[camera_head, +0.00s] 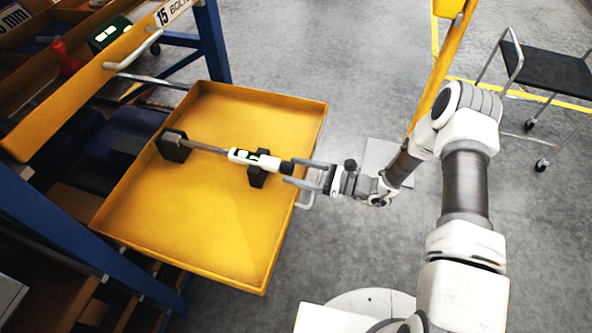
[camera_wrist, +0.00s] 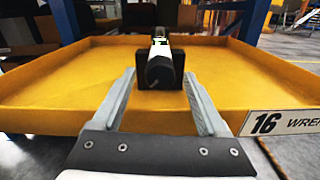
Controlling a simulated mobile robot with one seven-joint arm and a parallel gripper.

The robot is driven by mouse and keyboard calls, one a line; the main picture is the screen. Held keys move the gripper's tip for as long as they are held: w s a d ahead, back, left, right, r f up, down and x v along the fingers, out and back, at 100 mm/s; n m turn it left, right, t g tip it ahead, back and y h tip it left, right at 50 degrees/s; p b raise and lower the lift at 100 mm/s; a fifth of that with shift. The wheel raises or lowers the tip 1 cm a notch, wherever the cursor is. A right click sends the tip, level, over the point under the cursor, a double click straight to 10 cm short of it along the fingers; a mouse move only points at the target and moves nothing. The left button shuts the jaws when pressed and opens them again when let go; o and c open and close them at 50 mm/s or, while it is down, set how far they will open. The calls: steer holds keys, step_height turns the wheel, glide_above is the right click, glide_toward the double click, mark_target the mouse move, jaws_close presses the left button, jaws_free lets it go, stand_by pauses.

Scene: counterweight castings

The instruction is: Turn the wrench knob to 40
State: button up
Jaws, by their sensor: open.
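The wrench lies across two black blocks in a yellow drawer. Its steel shaft points to the left in the head view, and its white body (camera_head: 243,156) has a small dark display with lit green marks. The black knob (camera_head: 287,167) is at the wrench's right end; in the wrist view the knob (camera_wrist: 159,72) faces me end-on, in front of a black block. My gripper (camera_head: 284,172) is open, its two grey fingers reaching over the drawer's right edge around the knob's end. In the wrist view the fingers (camera_wrist: 160,85) stand apart on either side of it. The reading is too small to tell.
The yellow drawer (camera_head: 225,245) has low walls and a bare floor around the wrench. A label reading 16 WRENCH (camera_wrist: 285,122) is on its front. Blue rack posts (camera_head: 212,42) stand at left. A black-topped cart (camera_head: 545,66) stands far right.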

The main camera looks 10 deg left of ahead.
steer(key=shift+a, duration=0.25)
jaws_close()
steer(key=shift+d+f+n+b, duration=0.1)
steer(key=shift+n+b, duration=0.45)
steer(key=shift+n, duration=0.55)
steer(key=shift+n+b, duration=0.35)
steer(key=shift+n, duration=0.95)
jaws_free()
